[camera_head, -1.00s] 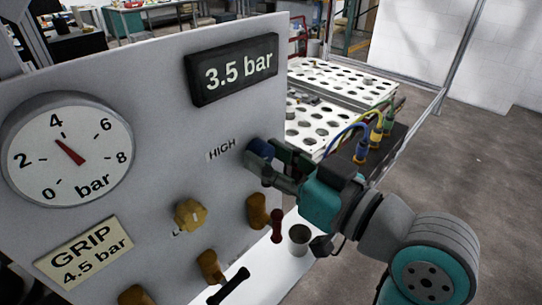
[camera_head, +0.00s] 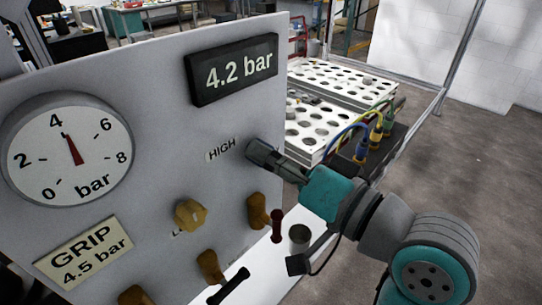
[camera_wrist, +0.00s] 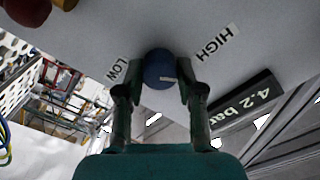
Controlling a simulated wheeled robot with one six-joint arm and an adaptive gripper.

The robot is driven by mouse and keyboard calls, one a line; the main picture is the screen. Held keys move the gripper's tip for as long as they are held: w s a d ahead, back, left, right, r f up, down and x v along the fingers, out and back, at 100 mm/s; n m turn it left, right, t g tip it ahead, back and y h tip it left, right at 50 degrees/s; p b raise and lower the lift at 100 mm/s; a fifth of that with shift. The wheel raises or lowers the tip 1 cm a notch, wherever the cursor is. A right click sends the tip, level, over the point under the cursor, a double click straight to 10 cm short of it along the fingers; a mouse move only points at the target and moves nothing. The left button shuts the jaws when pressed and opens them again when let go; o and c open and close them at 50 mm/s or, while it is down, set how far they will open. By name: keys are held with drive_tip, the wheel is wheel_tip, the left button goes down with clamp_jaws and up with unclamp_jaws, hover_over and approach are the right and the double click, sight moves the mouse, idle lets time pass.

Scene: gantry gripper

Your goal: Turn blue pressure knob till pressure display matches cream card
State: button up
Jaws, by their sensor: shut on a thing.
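The pressure display (camera_head: 233,69) on the grey panel reads 4.2 bar, and it also shows at the right in the wrist view (camera_wrist: 243,105). The cream card (camera_head: 84,252) at the panel's lower left reads GRIP 4.5 bar. The round gauge (camera_head: 68,149) has its red needle just right of the 4. My gripper (camera_head: 258,150) is at the panel beside the HIGH label. In the wrist view the blue knob (camera_wrist: 158,66) sits between the two fingers of my gripper (camera_wrist: 160,88), which are shut on it.
A yellow knob (camera_head: 190,215) and several brown knobs, one of them at the right (camera_head: 258,211), stick out below my gripper. Perforated white trays (camera_head: 345,85) and coloured cables lie behind my arm.

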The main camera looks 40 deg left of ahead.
drive_tip(key=shift+m, duration=0.6)
drive_tip(key=o, duration=1.2)
drive_tip(key=shift+c, duration=0.2)
drive_tip(key=d, duration=1.2)
drive_tip(key=shift+s, duration=0.45)
